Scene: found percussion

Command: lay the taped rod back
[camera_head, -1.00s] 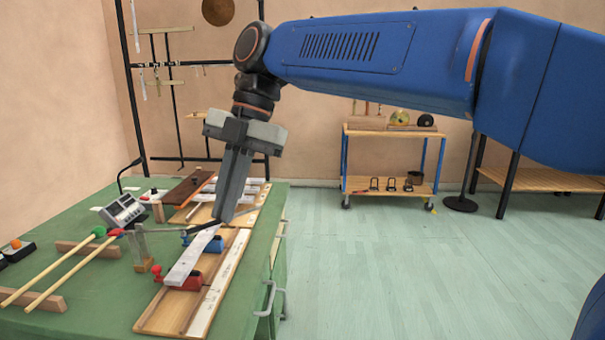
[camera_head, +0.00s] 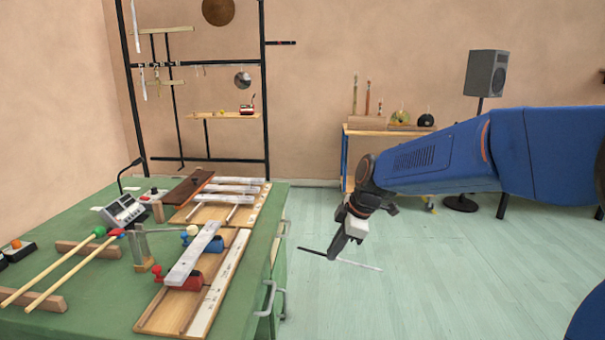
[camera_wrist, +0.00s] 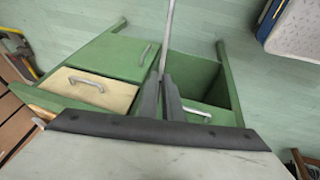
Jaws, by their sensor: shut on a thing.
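The rod is thin, with a black part (camera_head: 313,251) on the left and a bare grey part (camera_head: 362,266) on the right. My gripper (camera_head: 335,250) is shut on it and holds it in the air to the right of the green table, over open floor. In the wrist view the grey rod (camera_wrist: 168,38) runs up and away from between the dark fingers of my gripper (camera_wrist: 162,85). The held part of the rod is hidden by the fingers there.
The green table (camera_head: 90,190) carries mallets on wooden rests (camera_head: 47,303), a grey bar (camera_head: 194,254) on red and blue supports, and a small mixer (camera_head: 123,210). A black rack (camera_head: 265,110) stands behind. A trolley (camera_head: 370,128) and speaker (camera_head: 486,73) stand farther right. Floor between is clear.

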